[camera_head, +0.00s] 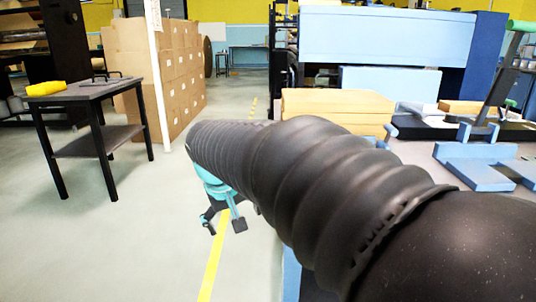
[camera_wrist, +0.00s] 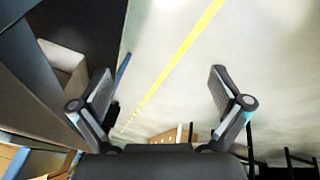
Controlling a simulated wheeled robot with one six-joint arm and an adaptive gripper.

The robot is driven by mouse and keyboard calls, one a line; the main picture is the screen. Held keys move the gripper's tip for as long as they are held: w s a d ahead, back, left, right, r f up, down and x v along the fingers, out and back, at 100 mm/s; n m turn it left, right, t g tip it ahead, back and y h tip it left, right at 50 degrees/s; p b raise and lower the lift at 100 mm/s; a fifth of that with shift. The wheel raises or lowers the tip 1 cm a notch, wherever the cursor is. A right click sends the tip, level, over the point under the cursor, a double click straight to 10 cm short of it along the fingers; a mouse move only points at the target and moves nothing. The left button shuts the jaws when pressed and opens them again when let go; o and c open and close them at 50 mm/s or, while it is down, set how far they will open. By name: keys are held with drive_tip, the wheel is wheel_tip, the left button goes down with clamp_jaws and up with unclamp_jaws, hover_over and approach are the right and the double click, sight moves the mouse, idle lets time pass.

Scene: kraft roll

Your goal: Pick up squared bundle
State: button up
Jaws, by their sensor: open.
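My gripper (camera_head: 223,224) hangs below the end of my black-sleeved arm, over the open floor near the yellow line. In the wrist view, its two dark fingers (camera_wrist: 160,88) are spread wide with nothing between them. A squared tan stack (camera_head: 335,101) with flat layers lies behind my arm at the bench; it may be the squared bundle, but I cannot tell for sure. My arm hides its lower part. The gripper is apart from it, to the left and nearer to me.
A dark side table (camera_head: 100,92) with a yellow item (camera_head: 45,88) stands at the left, before stacked cardboard boxes (camera_head: 180,75). A workbench at the right carries blue fixtures (camera_head: 478,165). The floor (camera_head: 120,240) at left and centre is clear.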

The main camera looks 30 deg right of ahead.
drive_tip(key=w+d+r+m+g+h+b, duration=0.3)
drive_tip(key=w+d+r+m+h, duration=0.3)
drive_tip(key=w+d, duration=0.55)
drive_tip(key=s+d+r+m+g+h, duration=0.2)
drive_tip(key=d+r+m+g, duration=0.15)
drive_tip(key=r+m, duration=1.05)
drive_tip(key=shift+m+g, duration=0.25)
drive_tip(key=shift+m, duration=0.15)
drive_tip(key=x, duration=0.2)
drive_tip(key=b+x, duration=0.1)
drive_tip(key=x, duration=0.2)
drive_tip(key=b+x, duration=0.1)
drive_tip(key=x, duration=0.2)
drive_tip(key=shift+s+a+f, duration=0.15)
drive_tip(key=shift+s+f, duration=0.05)
drive_tip(key=shift+f, duration=0.2)
drive_tip(key=shift+b+x, duration=0.8)
drive_tip(key=shift+x, duration=1.85)
drive_tip(key=shift+s+r, duration=0.15)
drive_tip(key=shift+r, duration=0.1)
drive_tip(key=c, duration=1.2)
